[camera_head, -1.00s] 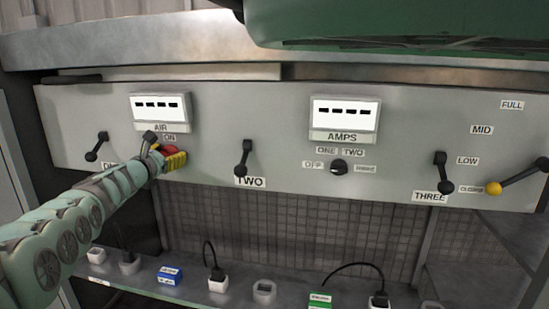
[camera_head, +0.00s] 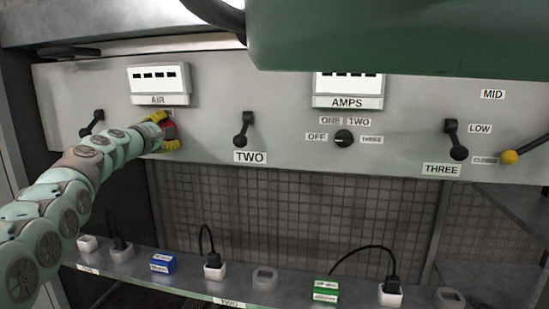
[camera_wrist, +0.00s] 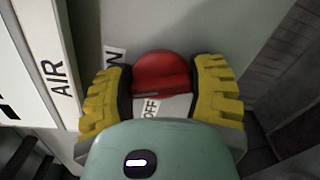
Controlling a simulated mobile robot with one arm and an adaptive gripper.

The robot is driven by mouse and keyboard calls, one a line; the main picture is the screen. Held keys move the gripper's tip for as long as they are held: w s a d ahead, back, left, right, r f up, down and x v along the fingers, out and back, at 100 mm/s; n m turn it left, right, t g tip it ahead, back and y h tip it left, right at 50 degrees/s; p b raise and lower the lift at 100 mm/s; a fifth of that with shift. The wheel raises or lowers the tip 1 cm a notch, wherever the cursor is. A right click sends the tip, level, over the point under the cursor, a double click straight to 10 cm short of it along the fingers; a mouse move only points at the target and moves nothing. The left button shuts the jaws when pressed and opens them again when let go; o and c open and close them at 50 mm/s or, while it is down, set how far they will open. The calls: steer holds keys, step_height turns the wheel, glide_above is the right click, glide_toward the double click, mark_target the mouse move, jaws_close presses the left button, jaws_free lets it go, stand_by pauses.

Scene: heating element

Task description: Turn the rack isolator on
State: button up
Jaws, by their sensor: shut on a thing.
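A round red rotary knob (camera_head: 169,129) sits on the grey panel below the AIR meter. In the wrist view the red knob (camera_wrist: 162,75) lies between the yellow ridged fingers of my gripper (camera_wrist: 163,82), one on each side. My gripper (camera_head: 163,131) is shut on it. An OFF label (camera_wrist: 151,108) shows just below the knob in the wrist view. Another label (camera_wrist: 115,67), partly covered with an N visible, is at its left. In the head view my gripper hides much of the knob, and its exact pointing direction is unclear.
The AIR meter (camera_head: 159,84) is above the knob. Black levers stand left (camera_head: 92,122) and right (camera_head: 243,129) of it. An AMPS meter (camera_head: 348,90) and black selector (camera_head: 344,137) are farther right. A shelf (camera_head: 135,267) with plugs runs below.

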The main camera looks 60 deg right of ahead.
steer(key=m+b, duration=0.2)
steer(key=b, duration=0.1)
steer(key=m+b, duration=0.2)
steer(key=shift+f, duration=0.25)
steer(key=shift+r+b, duration=0.1)
steer(key=shift+b, duration=0.35)
steer(key=shift+m, duration=0.3)
steer(key=o, duration=1.2)
steer(key=shift+a, duration=0.2)
